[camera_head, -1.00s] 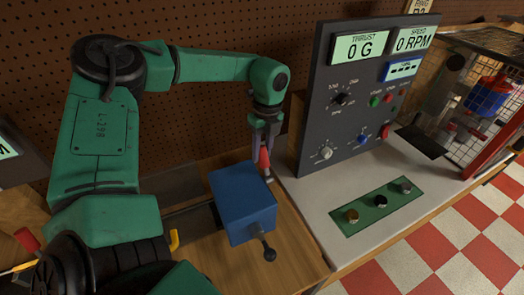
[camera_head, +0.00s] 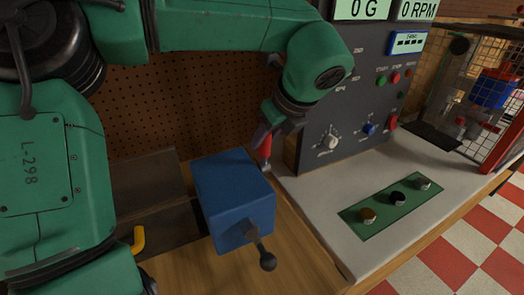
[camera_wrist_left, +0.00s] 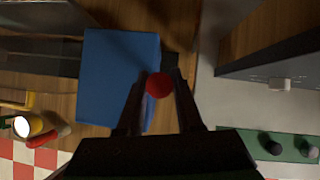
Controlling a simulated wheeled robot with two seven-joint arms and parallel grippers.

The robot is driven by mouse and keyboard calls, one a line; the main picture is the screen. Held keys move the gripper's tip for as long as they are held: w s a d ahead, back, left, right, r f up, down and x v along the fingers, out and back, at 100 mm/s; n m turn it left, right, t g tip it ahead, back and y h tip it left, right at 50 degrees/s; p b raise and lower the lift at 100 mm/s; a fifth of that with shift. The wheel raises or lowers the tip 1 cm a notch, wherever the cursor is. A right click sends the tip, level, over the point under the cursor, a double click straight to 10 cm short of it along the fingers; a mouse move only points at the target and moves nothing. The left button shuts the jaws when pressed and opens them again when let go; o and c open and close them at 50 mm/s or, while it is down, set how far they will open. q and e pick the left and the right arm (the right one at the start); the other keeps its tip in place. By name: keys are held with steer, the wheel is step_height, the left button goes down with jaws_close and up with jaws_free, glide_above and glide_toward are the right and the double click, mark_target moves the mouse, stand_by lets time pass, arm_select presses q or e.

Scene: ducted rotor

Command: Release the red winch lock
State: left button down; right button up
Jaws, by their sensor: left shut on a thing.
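The winch is a blue box (camera_head: 230,195) on the wooden bench, with a black crank handle (camera_head: 262,250) at its front. The red winch lock (camera_head: 264,146) is a red lever standing behind the box's right side. My left gripper (camera_head: 268,138) reaches down onto it from above and is shut on it. In the left wrist view the red lock's round tip (camera_wrist_left: 159,85) lies between the two fingers, beside the blue box (camera_wrist_left: 120,75). The fingers partly hide the lever. My right gripper is in neither current view.
A grey control panel (camera_head: 350,110) stands close to the right of my left gripper. A green strip with several knobs (camera_head: 375,218) lies on the pale bench top. A caged rig (camera_head: 485,95) stands at the far right. A yellow hook-shaped handle (camera_head: 138,240) is left of the box.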

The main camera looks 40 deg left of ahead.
arm_select(q)
steer(key=shift+d, duration=0.15)
stand_by(0.3)
steer(key=c, duration=0.6)
jaws_free()
steer(key=shift+r, duration=0.1)
